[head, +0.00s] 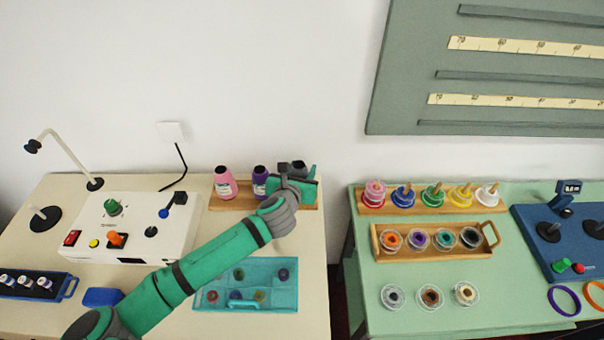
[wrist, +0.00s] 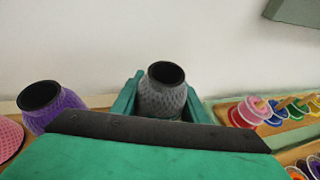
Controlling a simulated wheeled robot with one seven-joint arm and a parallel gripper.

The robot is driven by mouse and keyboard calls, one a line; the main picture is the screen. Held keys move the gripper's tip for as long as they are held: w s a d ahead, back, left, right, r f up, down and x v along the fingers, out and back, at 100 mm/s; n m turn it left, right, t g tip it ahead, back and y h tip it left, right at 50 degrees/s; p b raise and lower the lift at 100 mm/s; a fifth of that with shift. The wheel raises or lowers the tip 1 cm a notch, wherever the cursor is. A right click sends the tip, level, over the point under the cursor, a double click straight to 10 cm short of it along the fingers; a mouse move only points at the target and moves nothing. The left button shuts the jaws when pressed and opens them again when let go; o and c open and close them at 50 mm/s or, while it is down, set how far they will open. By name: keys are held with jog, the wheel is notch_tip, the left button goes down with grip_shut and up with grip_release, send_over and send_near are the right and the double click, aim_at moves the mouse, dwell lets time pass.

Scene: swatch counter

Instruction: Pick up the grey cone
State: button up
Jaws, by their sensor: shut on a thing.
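The grey cone (wrist: 163,98) stands between the two green fingers of my gripper (wrist: 162,108) in the wrist view, with its dark open top towards the camera. My gripper is shut on it, with a finger on each side. In the head view my gripper (head: 292,186) is over the right end of the wooden rack (head: 236,205) and hides most of the cone; only a dark part of it (head: 299,167) shows. The cone's base is hidden, so I cannot tell if it touches the rack.
A purple cone (head: 260,181) and a pink cone (head: 225,183) stand left of my gripper on the rack. A teal tray (head: 290,303) with spools lies below my arm. A green table (head: 380,330) with coloured spools is to the right, across a gap.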

notch_tip(320, 180, up, 8)
dwell(0.5)
